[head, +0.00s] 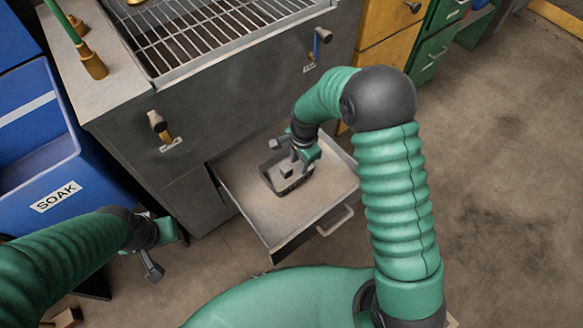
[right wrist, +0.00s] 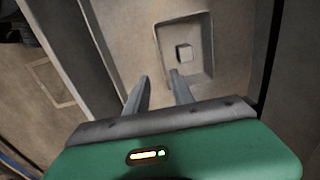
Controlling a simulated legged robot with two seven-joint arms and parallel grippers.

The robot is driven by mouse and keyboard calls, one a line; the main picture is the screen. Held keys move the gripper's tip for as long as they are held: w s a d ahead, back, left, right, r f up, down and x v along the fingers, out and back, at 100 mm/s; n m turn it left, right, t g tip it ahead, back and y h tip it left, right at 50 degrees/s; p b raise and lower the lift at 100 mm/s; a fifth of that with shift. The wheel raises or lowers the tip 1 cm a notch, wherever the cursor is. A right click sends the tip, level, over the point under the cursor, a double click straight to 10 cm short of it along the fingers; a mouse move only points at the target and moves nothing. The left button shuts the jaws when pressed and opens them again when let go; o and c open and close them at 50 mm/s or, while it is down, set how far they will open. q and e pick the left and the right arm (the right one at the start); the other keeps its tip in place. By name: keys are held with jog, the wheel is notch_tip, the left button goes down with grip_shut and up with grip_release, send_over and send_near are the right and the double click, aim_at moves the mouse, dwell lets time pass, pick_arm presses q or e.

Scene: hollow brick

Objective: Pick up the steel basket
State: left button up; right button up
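The steel basket (head: 292,188), a shallow dark rectangular tray, lies in the open drawer (head: 262,222). A small grey block (head: 287,172) rests inside it. The basket also shows in the right wrist view (right wrist: 196,29), with the block (right wrist: 184,53) on its floor. My right gripper (head: 298,156) is above the basket in the head view and covers part of it. In the right wrist view its fingers (right wrist: 157,92) are apart, with the right fingertip overlapping the basket's near edge; contact cannot be told. My left gripper (head: 164,252) is low at the left, away from the basket; its finger gap is unclear.
A grey metal cabinet with a wire grill (head: 215,35) stands behind the drawer. A blue bin marked SOAK (head: 55,198) is at the left. Yellow and green drawer units (head: 433,55) are at the back. Open concrete floor (head: 490,190) lies at the right.

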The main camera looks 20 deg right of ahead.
jog(key=b, duration=0.4)
send_over(296, 186)
jog(key=f, duration=1.1)
jog(key=shift+s+d+f, duration=0.15)
jog(key=shift+s, duration=0.2)
jog(key=f+b, duration=0.2)
jog(key=f, duration=0.1)
jog(key=f+b, duration=0.1)
jog(key=f, duration=0.1)
jog(key=shift+w+b, duration=0.3)
jog(key=shift+w, duration=0.1)
jog(key=shift+r, duration=0.1)
grip_shut()
